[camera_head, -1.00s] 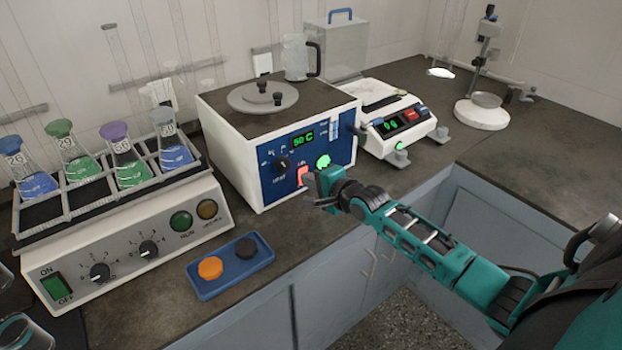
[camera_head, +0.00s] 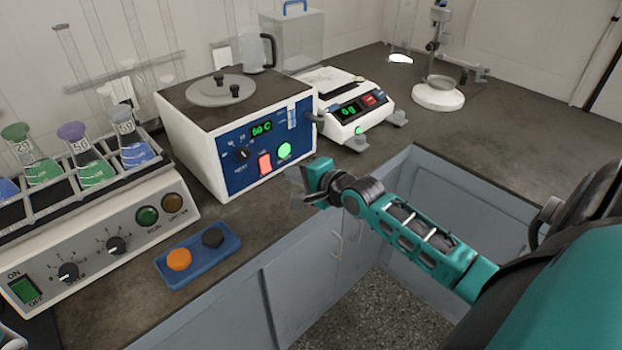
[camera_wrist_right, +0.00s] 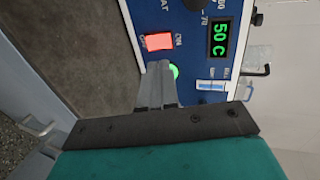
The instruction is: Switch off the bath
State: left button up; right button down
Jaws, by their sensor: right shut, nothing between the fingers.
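The bath (camera_head: 185,133) is a white box with a dark top, a round grey lid and a blue front panel. Its display (camera_head: 262,128) reads 50 C in green. Its rocker switch (camera_head: 265,163) glows red, and it also shows lit in the right wrist view (camera_wrist_right: 158,41). A round green lamp (camera_head: 284,150) glows beside it. My right gripper (camera_head: 298,184) is shut and empty, in front of the panel's lower right, apart from the switch in the head view. In the wrist view its fingers (camera_wrist_right: 157,84) partly hide the green lamp.
A shaker (camera_head: 95,245) with coloured flasks stands left of the bath. A blue tray (camera_head: 196,272) with an orange and a black piece lies in front. A balance (camera_head: 345,118) stands to the right.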

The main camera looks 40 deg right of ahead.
aim_at(269, 167)
pick_arm(q)
jog(key=shift+w+r, duration=0.4)
jog(key=shift+w, duration=0.05)
pick_arm(e)
jog(key=v, duration=0.4)
jog(key=shift+s+r, duration=0.3)
pick_arm(q)
jog(key=shift+s+f+b, duration=0.25)
jog(key=shift+f+b, duration=0.5)
jog(key=shift+f, duration=0.15)
pick_arm(e)
jog(key=shift+d+f+g, duration=0.3)
jog(key=shift+d+f, duration=0.2)
pick_arm(q)
notch_tip(269, 167, down, 2)
jog(key=shift+w+f+b, duration=0.15)
jog(key=shift+b, duration=1.05)
pick_arm(e)
jog(key=x, duration=1.3)
jog(key=shift+w+f, duration=0.15)
jog(key=shift+w, duration=0.25)
